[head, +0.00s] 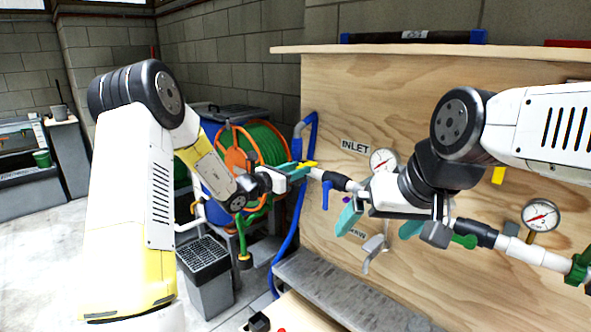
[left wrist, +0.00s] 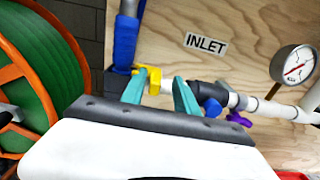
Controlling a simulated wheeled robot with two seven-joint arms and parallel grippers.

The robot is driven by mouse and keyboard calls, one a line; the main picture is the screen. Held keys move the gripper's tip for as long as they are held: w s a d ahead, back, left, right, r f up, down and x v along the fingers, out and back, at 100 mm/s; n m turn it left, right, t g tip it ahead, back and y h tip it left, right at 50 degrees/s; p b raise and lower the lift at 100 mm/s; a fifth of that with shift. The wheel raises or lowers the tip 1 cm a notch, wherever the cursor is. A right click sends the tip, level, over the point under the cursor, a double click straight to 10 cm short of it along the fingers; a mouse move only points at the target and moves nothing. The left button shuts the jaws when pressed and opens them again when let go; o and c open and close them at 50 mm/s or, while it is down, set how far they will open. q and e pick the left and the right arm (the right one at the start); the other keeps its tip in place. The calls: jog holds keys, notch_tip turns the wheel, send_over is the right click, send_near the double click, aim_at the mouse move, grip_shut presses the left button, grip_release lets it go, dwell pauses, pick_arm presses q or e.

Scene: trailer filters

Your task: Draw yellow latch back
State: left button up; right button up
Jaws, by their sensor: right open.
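The yellow latch (left wrist: 153,80) shows in the left wrist view beside a blue fitting, at the left end of the inlet pipe. It also shows in the head view (head: 307,164), partly behind my left gripper (head: 297,174). In the left wrist view the two teal fingers of my left gripper (left wrist: 159,95) stand apart, with the latch beyond and between them, nearer the left finger. I cannot tell whether a finger touches it. My right gripper (head: 380,224) is open in front of the plywood panel, its teal fingers spread.
The plywood panel (head: 345,90) carries an INLET label (head: 355,146), white pipes and gauges (head: 383,161). A blue handle (head: 326,193) hangs close to my left gripper. An orange reel with green hose (head: 262,145) stands at left. A grey ledge (head: 335,287) runs below the panel.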

pick_arm(q)
jog(key=v, duration=0.7)
jog(key=shift+s+a, duration=0.3)
jog(key=shift+a, duration=0.05)
jog(key=shift+r, duration=0.1)
jog(key=s+d+r+m+g, duration=0.3)
jog(key=s+m+g, duration=0.2)
jog(key=s+m, duration=0.45)
jog(key=s+d+r+m+g, duration=0.3)
jog(key=s+m+g, duration=0.3)
jog(key=s, duration=0.6)
jog(key=s+a+m+t+y, duration=0.4)
jog(key=s+a+m+y, duration=0.6)
jog(key=a, duration=0.6)
jog(key=s+m, duration=0.2)
jog(key=s, duration=0.1)
jog(key=shift+y, duration=0.3)
